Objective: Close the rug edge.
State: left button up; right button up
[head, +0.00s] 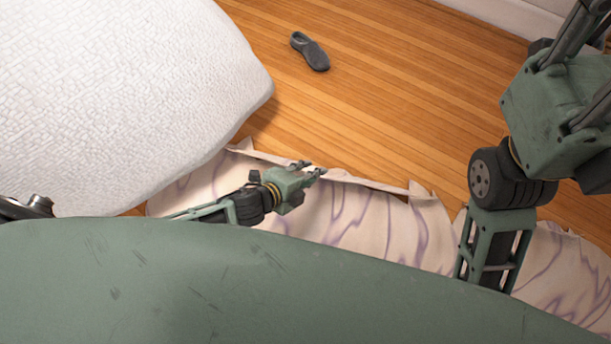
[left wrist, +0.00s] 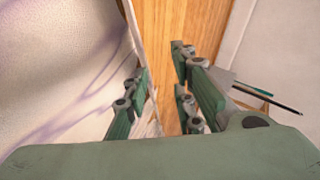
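The cream rug (head: 375,225) with purple lines lies along the lower part of the head view, partly hidden by my own body. Its far edge (head: 365,184) is wavy and turned up in places, with a raised corner-like flap (head: 425,197) to the right. My left gripper (head: 318,170) is at this edge, left of the flap. In the left wrist view, the left gripper (left wrist: 163,95) has its fingers apart. The rug edge (left wrist: 135,45) runs close to the left finger, and bare floor shows between the fingers. I cannot tell if they touch the rug. My right gripper is not in view.
A large white textured cushion-like thing (head: 120,90) fills the upper left. A dark shoe (head: 310,51) lies on the wooden floor (head: 400,95), which is otherwise open. A white baseboard (head: 505,15) runs at the top right. Two thin sticks (left wrist: 270,100) show in the left wrist view.

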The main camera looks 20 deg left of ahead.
pick_arm(q)
jog(key=shift+v, duration=1.05)
jog(key=shift+d, duration=0.1)
